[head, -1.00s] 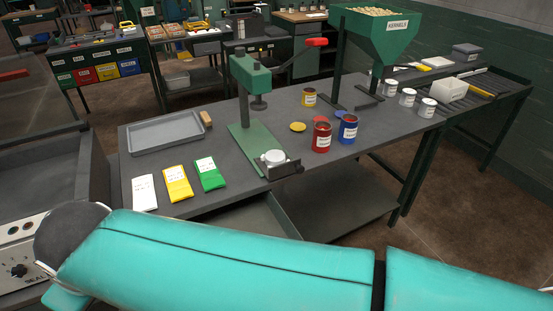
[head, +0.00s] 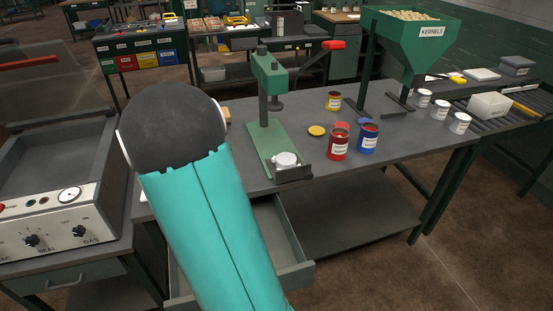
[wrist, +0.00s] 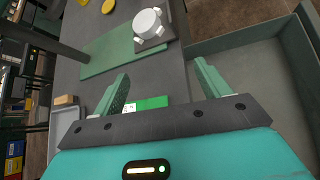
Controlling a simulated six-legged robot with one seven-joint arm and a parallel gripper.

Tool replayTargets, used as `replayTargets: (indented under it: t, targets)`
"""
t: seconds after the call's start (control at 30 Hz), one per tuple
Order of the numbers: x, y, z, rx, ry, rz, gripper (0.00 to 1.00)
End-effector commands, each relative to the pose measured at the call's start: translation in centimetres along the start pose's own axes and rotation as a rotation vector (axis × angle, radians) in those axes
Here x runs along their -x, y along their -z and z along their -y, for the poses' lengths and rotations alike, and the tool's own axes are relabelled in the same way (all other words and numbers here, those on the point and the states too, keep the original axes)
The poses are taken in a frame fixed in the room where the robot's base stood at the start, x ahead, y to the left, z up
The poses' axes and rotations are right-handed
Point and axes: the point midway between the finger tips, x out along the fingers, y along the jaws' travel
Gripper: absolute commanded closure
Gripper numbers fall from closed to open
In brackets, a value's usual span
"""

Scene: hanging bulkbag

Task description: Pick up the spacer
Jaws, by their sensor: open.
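No part is labelled as a spacer. A white round piece with small side lugs (head: 285,160), possibly the spacer, sits in a dark holder at the front of the green press base (head: 262,140). It also shows in the wrist view (wrist: 148,22), near the top edge. My gripper (wrist: 161,72) is open, with two green fingers apart and nothing held between them. It is above the bench's front edge beside the open drawer, and the white piece lies ahead of the fingertips. In the head view my arm hides the gripper.
An open, empty-looking drawer (head: 290,255) juts from the bench. The press column (head: 262,95) stands behind the white piece. Red (head: 338,146) and blue (head: 368,140) cans stand to its right. A green packet (wrist: 152,103) shows between my fingers, lower down.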

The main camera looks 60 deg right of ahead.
Motion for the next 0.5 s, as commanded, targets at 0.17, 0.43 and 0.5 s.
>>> replayTargets:
  t: [0.17, 0.43, 0.5]
  targets:
    - [-6.4, 0.3, -2.6, 0.181, 0.018, 0.175, 0.24]
    - [-10.2, 0.0, -3.7, 0.272, 0.026, 0.255, 0.24]
    - [-11.2, -0.4, -3.6, 0.271, 0.027, 0.255, 0.24]
